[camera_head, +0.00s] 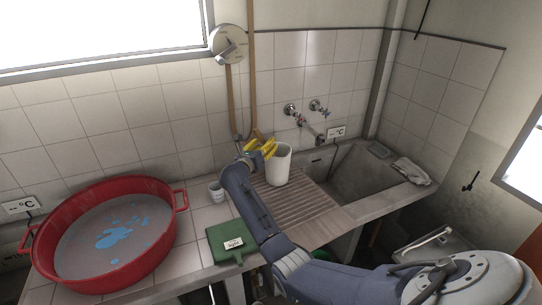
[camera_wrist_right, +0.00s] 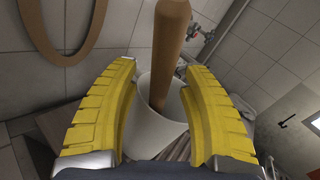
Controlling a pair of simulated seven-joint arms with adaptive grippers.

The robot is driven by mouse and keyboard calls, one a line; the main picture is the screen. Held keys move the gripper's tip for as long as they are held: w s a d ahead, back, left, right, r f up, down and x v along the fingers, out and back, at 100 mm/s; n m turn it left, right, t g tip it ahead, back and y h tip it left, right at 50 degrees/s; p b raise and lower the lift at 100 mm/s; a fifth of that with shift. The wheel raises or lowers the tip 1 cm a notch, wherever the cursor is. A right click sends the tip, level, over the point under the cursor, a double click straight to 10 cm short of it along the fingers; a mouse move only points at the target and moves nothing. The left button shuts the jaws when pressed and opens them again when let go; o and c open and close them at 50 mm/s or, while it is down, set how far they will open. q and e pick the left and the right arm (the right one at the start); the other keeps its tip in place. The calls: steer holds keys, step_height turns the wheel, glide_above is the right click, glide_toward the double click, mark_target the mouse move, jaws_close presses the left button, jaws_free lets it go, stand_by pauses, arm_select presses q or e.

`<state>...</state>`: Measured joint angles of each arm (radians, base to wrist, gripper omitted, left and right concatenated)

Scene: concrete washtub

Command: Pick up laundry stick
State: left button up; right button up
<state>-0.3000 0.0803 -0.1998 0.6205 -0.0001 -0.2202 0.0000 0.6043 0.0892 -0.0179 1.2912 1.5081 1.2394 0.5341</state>
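The laundry stick (camera_wrist_right: 170,45) is a brown wooden rod in the right wrist view. I cannot make the stick out clearly in the head view. The container (camera_head: 279,166) stands by the ribbed washboard part of the tub. My right gripper (camera_head: 262,148) has yellow fingers and is beside the container's rim. In the wrist view the fingers (camera_wrist_right: 165,85) are wide apart, with the stick between them and touching neither. My left gripper is not in view.
A red basin (camera_head: 170,240) with greyish water and blue patches stands at left. A brown hose loop (camera_head: 229,100) hangs on the tiled wall. Taps (camera_head: 304,121) and a concrete sink (camera_head: 350,172) are at right.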

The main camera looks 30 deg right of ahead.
jaws_close()
steer(key=shift+r, duration=0.1)
stand_by(0.4)
